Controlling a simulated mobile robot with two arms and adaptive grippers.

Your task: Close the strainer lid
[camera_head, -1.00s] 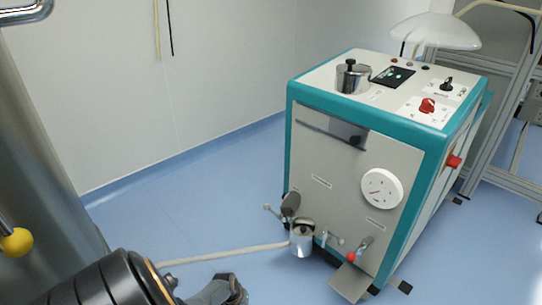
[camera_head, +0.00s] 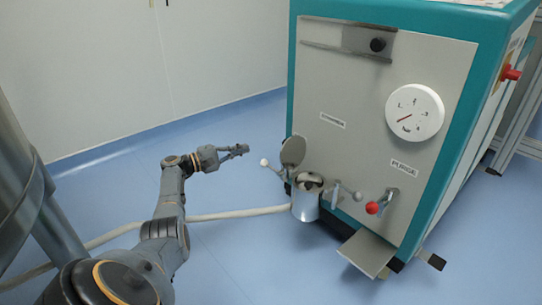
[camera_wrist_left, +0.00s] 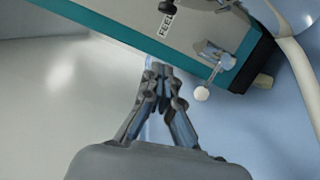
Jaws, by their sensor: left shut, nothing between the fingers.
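The strainer is a small metal canister (camera_head: 307,206) low on the front of the teal and grey machine. Its round grey lid (camera_head: 293,151) stands raised, tilted up at the back left of the open canister mouth. My left gripper (camera_head: 245,149) is left of the lid, at about its height in the picture and apart from it. Its fingers are shut and empty; they also show in the left wrist view (camera_wrist_left: 158,72), pointing at the machine. My right gripper is not in view.
A white-knobbed lever (camera_head: 265,163) sticks out left of the strainer, between it and my gripper. A red-knobbed lever (camera_head: 373,207) and a metal flap (camera_head: 367,253) are to the right. A pale hose (camera_head: 240,214) runs left over clear blue floor.

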